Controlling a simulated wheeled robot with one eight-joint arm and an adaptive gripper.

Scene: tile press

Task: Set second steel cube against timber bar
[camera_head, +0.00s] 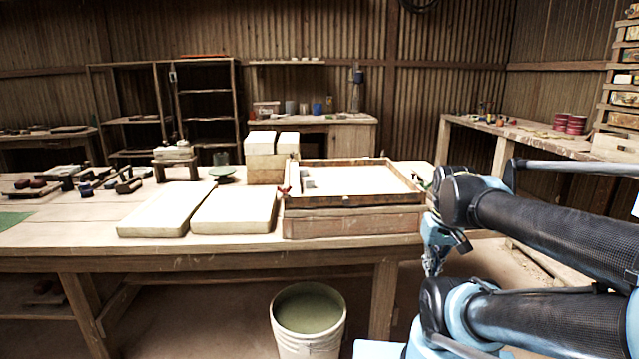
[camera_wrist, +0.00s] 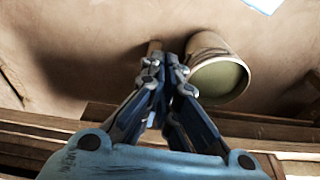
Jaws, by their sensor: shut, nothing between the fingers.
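Two small grey blocks, which look like the steel cubes, sit in the left part of the wooden-framed tray in the head view; the nearer one (camera_head: 309,183) lies in front of the farther one (camera_head: 305,171). I cannot pick out a separate timber bar from the tray's wooden frame (camera_head: 345,200). My gripper (camera_wrist: 163,66) shows in the wrist view with its fingertips together and nothing between them. It points down past the table edge toward the floor, apart from the cubes. In the head view my arm stands right of the tray.
A white bucket (camera_head: 308,322) with greenish liquid stands on the floor before the table (camera_head: 170,246). Two pale slabs (camera_head: 168,209) lie left of the tray, with stacked pale blocks (camera_head: 266,168) behind. Hand tools lie farther left. A side bench (camera_head: 520,132) stands at the right.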

